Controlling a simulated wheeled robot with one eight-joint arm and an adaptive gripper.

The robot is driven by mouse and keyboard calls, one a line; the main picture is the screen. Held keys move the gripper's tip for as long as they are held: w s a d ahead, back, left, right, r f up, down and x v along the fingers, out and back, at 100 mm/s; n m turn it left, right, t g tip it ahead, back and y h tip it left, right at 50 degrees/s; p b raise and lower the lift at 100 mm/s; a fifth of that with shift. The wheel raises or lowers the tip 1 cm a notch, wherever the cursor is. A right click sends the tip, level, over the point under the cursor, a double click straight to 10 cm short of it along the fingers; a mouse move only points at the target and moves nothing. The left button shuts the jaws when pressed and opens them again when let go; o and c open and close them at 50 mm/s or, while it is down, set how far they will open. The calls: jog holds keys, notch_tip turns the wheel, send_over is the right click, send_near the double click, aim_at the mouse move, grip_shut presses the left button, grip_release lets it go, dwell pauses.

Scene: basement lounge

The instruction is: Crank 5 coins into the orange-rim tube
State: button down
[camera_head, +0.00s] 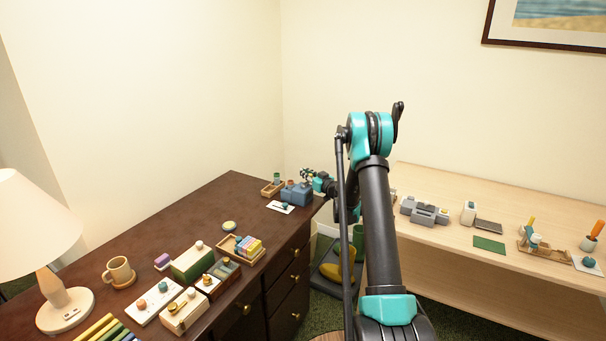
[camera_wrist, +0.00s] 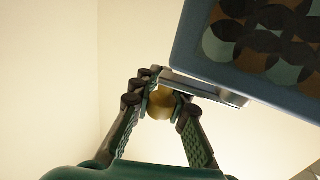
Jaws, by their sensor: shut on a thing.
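The blue coin machine (camera_head: 297,194) stands at the far right corner of the dark desk. In the wrist view its blue body (camera_wrist: 190,62), with a panel of coloured discs, fills the upper right. My gripper (camera_head: 308,176) is beside the machine's right side. In the wrist view my gripper (camera_wrist: 158,98) is shut on a round brass-coloured crank knob (camera_wrist: 160,105).
A white card with a blue knob (camera_head: 281,207) lies in front of the machine. A mug (camera_head: 119,270), a lamp (camera_head: 66,303) and several small boxes occupy the near desk. A light wood table (camera_head: 450,235) with other devices is right of my arm.

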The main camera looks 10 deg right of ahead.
jog(key=s+d+m+g+h, duration=0.2)
jog(key=s+m+g+h, duration=0.2)
jog(key=m+h, duration=0.6)
jog(key=s+d+m+g+h, duration=0.3)
jog(key=m+h, duration=0.6)
jog(key=h, duration=0.6)
jog(key=shift+s+m+g+h, duration=0.4)
jog(key=shift+s+g, duration=0.4)
jog(key=shift+g, duration=0.3)
jog(key=c, duration=1.5)
grip_release()
jog(key=shift+c, duration=0.2)
jog(key=shift+s+a, duration=0.1)
jog(key=v, duration=1.1)
jog(key=shift+a, duration=0.4)
jog(key=shift+s, duration=0.1)
jog(key=shift+c, duration=0.3)
